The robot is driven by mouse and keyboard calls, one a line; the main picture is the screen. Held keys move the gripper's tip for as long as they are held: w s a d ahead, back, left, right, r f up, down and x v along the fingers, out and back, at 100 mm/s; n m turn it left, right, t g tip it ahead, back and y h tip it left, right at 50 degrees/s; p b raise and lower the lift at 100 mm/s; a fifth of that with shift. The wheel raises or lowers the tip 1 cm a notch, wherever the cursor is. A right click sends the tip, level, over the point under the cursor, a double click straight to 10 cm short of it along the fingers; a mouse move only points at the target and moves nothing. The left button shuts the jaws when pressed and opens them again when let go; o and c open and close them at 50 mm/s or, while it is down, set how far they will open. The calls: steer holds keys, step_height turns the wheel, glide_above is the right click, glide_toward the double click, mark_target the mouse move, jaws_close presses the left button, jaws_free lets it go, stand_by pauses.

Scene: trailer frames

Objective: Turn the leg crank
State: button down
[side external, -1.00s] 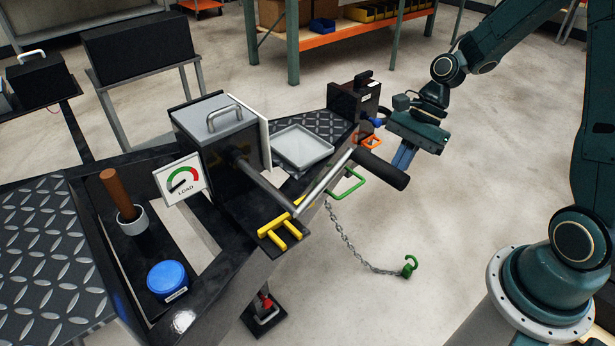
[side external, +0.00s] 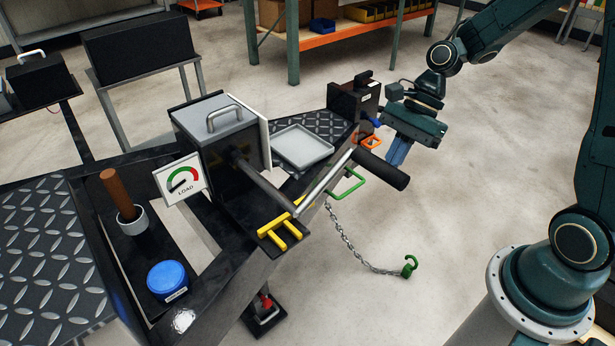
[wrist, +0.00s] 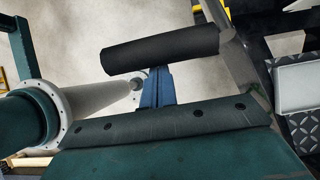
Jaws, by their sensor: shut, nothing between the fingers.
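The leg crank has a metal arm (side external: 325,182) and a black cylindrical handle (side external: 381,169) that sticks out to the right of the trailer frame. The crank's shaft (side external: 262,186) runs into the dark box with the grey lid. My gripper (side external: 396,155), with blue fingers, is just behind and above the handle's right end in the side view. In the wrist view the handle (wrist: 160,50) lies across the picture just beyond the fingertips (wrist: 155,72). The fingers are shut with nothing between them. Whether they touch the handle I cannot tell.
A yellow bracket (side external: 279,232) sits below the crank arm. A green loop (side external: 348,184) and an orange loop (side external: 371,142) lie near the handle. A chain (side external: 345,240) with a green hook (side external: 409,266) hangs to the floor. A load gauge (side external: 182,180) stands left.

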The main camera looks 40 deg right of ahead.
steer(key=shift+a+r, duration=0.1)
steer(key=shift+r, duration=0.1)
steer(key=shift+a+r+h, duration=0.1)
steer(key=shift+r+h, duration=0.15)
steer(key=shift+h, duration=0.05)
steer(key=shift+a+r, duration=0.1)
steer(key=shift+r, duration=0.1)
steer(key=shift+a+r+h, duration=1.05)
steer(key=shift+r, duration=0.25)
steer(key=shift+a+r+h, duration=1.05)
steer(key=shift+r, duration=0.25)
steer(key=a+r+h, duration=0.1)
steer(key=a+h, duration=0.3)
steer(key=a, duration=1.9)
steer(key=shift+a+r, duration=0.15)
steer(key=shift+r, duration=0.25)
